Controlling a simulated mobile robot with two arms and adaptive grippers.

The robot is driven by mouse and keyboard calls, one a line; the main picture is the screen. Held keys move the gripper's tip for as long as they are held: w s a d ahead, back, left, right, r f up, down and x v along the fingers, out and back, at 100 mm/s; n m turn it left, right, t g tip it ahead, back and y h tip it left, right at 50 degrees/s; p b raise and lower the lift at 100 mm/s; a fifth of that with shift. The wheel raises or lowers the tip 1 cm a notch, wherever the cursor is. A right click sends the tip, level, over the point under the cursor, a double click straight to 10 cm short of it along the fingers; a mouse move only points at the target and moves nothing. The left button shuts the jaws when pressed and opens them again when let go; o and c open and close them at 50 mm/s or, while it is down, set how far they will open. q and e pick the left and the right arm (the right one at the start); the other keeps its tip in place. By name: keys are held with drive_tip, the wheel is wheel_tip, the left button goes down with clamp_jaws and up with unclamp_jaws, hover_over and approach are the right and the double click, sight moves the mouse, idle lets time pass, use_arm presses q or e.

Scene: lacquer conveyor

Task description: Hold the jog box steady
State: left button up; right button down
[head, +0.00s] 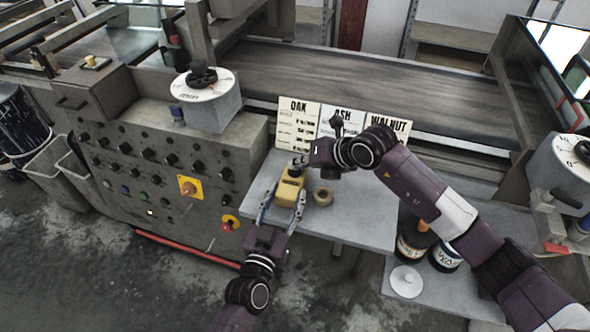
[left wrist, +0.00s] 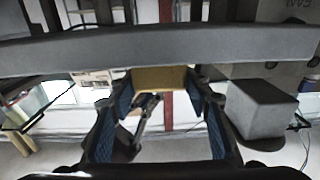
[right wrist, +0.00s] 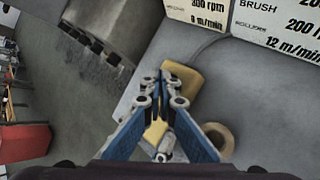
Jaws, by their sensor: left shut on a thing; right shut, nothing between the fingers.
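The yellow jog box (head: 289,190) is at the left end of the grey shelf, with dark controls on top. My left gripper (head: 283,205) is shut on it from the front, one finger on each side. In the left wrist view the yellow box (left wrist: 160,79) sits between the blue finger pads. My right gripper (head: 309,164) is shut and empty, just above and beside the box. In the right wrist view its closed fingertips (right wrist: 161,84) overlap the yellow box (right wrist: 186,88), partly hiding it; I cannot tell whether they touch.
A tan ring (head: 323,196) lies right of the box. Cards reading OAK, ASH and WALNUT (head: 300,128) stand behind. The control cabinet (head: 150,165) with knobs is at left. Dark cans (head: 445,256) and a white lid (head: 406,281) are at lower right. The shelf's right part is clear.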

drive_tip(key=shift+f, duration=0.2)
idle(0.3)
drive_tip(key=shift+r, duration=0.85)
drive_tip(key=shift+r, duration=0.1)
drive_tip(key=shift+r, duration=2.4)
wheel_tip(320, 180, up, 4)
drive_tip(key=shift+f, duration=0.1)
